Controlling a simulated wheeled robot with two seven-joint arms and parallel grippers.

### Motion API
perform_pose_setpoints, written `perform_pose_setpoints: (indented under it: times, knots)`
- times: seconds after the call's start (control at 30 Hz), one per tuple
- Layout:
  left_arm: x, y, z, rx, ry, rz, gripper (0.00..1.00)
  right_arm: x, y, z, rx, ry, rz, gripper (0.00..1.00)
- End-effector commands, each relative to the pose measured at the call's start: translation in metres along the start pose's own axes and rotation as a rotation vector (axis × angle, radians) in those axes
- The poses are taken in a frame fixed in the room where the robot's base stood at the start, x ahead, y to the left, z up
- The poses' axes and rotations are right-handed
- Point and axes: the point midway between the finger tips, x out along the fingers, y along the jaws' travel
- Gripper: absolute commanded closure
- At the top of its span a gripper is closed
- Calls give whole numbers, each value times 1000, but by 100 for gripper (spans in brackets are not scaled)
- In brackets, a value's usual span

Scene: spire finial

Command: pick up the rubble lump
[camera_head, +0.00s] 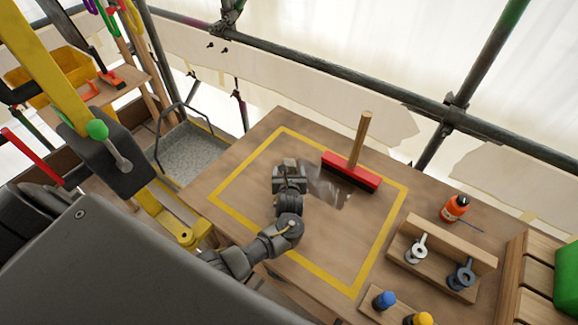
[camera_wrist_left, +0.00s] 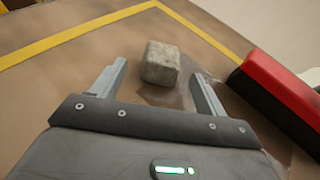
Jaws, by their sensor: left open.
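The rubble lump (camera_wrist_left: 161,63) is a small grey, rough block on the wooden table. In the left wrist view it sits between and slightly beyond the two fingertips, closer to the right one. My left gripper (camera_wrist_left: 157,80) is open, with a finger to either side of the lump and a visible gap on the left. In the head view my left gripper (camera_head: 290,168) is low over the taped area and hides most of the lump. My right gripper is not in view.
A red brush (camera_head: 350,171) with an upright wooden handle stands right of the gripper, beside a shiny smear (camera_head: 328,186). Yellow tape (camera_head: 240,165) frames the work area. An orange bottle (camera_head: 454,208) and a wooden rack (camera_head: 450,246) stand to the right. The taped area's front is clear.

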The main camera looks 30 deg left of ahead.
Motion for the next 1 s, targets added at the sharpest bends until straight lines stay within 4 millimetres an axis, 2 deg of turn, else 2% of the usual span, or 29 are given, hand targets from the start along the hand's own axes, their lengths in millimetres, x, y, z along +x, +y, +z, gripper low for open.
perform_pose_setpoints:
  times: [0.1, 0.2, 0.5, 0.9, 1.0]
  knots:
    - [18, 0, 0, 0, 0, 2, 26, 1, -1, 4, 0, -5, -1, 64]
    - [28, -1, -1, 0, 1, 0, 26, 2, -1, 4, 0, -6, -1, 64]
    - [31, -1, -1, -2, 1, -1, 27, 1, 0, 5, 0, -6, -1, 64]
    - [31, -1, -1, -1, 1, -1, 79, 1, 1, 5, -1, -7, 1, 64]
    - [31, -1, 0, -2, 0, -1, 80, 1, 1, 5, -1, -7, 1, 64]
